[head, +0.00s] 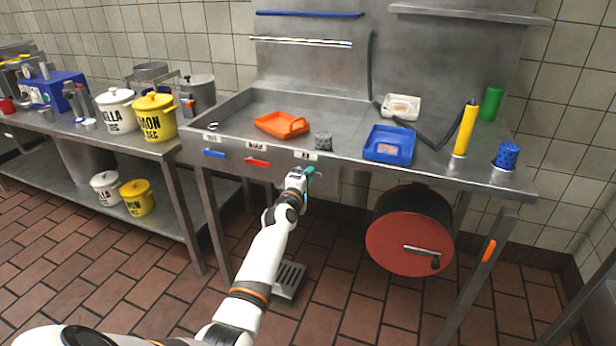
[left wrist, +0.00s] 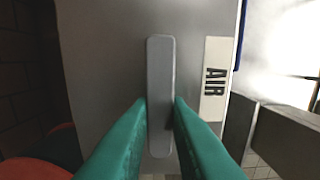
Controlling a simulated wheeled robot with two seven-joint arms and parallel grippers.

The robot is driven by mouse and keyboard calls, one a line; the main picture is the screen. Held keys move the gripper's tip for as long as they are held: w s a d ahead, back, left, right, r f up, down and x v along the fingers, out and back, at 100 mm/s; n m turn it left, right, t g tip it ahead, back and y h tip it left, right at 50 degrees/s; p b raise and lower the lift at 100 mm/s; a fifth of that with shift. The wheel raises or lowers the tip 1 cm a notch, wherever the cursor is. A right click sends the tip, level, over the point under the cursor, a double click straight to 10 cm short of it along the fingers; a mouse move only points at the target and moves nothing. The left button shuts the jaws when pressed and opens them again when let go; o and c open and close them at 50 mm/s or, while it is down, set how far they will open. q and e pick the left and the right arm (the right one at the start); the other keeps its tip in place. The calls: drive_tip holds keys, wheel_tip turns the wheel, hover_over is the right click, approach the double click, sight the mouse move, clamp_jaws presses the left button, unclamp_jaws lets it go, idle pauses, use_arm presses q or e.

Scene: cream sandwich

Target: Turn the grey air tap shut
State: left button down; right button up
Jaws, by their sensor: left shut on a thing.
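The grey air tap (left wrist: 160,70) is a flat bar handle on the steel front panel. In the left wrist view it runs parallel to the long side of the white AIR label (left wrist: 215,80). My left gripper (left wrist: 160,108) has teal fingers, one on each side of the handle, and is shut on it. In the head view my left gripper (head: 310,172) is at the sink's front face under the AIR label (head: 305,155) and hides most of the tap. My right gripper is not in view.
A blue tap (head: 214,154) and a red tap (head: 257,162) sit left on the same panel. Above are an orange tray (head: 282,125), a grey perforated cup (head: 323,141) and a blue tray (head: 389,146). A red hose reel (head: 408,240) hangs lower right. A floor pedal (head: 289,279) lies below.

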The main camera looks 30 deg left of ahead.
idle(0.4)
use_arm(q)
drive_tip(key=c, duration=1.4)
unclamp_jaws()
drive_tip(key=shift+o, duration=0.2)
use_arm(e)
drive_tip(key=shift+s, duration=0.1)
